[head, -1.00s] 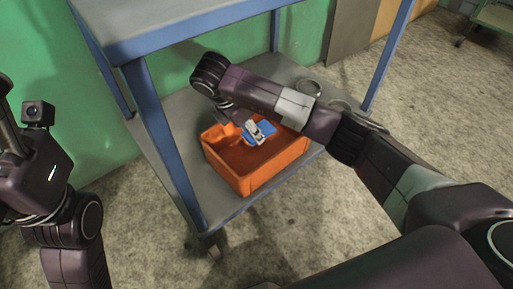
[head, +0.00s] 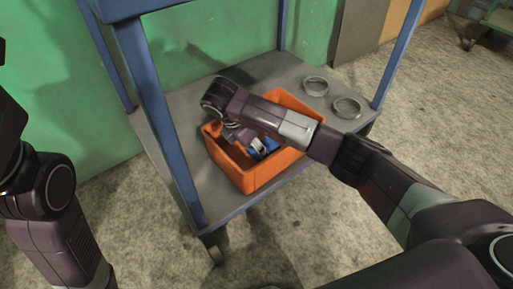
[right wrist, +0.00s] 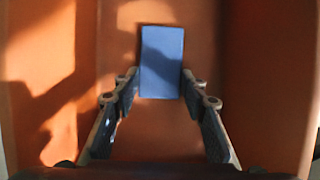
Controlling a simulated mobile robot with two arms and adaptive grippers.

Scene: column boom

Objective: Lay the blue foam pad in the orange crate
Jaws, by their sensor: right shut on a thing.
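The orange crate (head: 247,181) stands open on the lower shelf of a cart. My right gripper (head: 259,148) reaches down into it and is shut on the blue foam pad (head: 271,146). In the right wrist view the pad (right wrist: 161,55) is a flat blue rectangle held between the two fingertips (right wrist: 160,84), with the orange crate floor (right wrist: 205,25) behind it. The pad is inside the crate walls; I cannot tell whether it touches the floor. My forearm hides part of the crate in the head view. My left gripper is out of view.
The grey lower shelf (head: 180,108) has blue posts (head: 160,120) around it. Two round metal rings (head: 315,86) (head: 347,107) lie on the shelf right of the crate. A green wall (head: 225,50) is behind.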

